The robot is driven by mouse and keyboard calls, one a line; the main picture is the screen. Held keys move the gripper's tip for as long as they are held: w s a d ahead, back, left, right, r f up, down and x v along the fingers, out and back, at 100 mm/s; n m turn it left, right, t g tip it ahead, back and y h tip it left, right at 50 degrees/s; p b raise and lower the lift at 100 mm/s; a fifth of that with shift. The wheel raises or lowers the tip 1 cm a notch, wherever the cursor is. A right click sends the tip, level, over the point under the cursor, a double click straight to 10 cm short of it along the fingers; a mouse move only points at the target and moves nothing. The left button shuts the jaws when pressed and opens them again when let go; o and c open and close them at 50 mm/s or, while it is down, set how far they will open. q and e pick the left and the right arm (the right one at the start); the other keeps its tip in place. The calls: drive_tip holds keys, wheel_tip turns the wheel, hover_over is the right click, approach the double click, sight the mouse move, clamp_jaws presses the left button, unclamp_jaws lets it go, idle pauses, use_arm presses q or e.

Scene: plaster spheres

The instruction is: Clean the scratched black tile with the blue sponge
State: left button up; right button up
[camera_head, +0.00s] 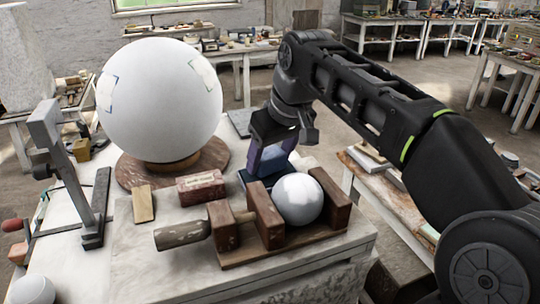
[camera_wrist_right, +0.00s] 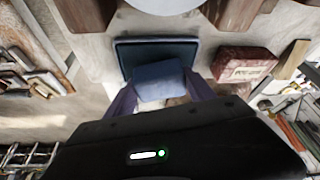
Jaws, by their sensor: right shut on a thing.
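My right gripper (camera_head: 268,168) comes in from the right and is shut on the blue sponge (camera_head: 271,162). In the right wrist view the sponge (camera_wrist_right: 158,80) sits between the two purplish fingers. The dark tile (camera_wrist_right: 155,48) lies flat beyond and under the sponge, with a blue-grey rim. In the head view the tile (camera_head: 258,181) shows partly behind the wooden rack, below the gripper. The sponge overlaps the tile's near part; I cannot tell whether they touch. Scratches cannot be made out. My left gripper is not in view.
A wooden rack (camera_head: 264,217) with a small white sphere (camera_head: 298,199) stands just in front of the tile. A red labelled block (camera_head: 201,187) is to its left. A large white sphere (camera_head: 160,100) stands on a round base behind. The block top's front right corner is clear.

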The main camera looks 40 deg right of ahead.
sight(270, 154)
drive_tip(key=shift+f+b, duration=0.5)
drive_tip(key=shift+f, duration=0.2)
idle(1.8)
drive_tip(key=shift+r, duration=0.15)
wheel_tip(270, 154, up, 5)
drive_tip(key=p, duration=0.4)
drive_tip(key=shift+p, duration=0.3)
drive_tip(key=shift+r, duration=1)
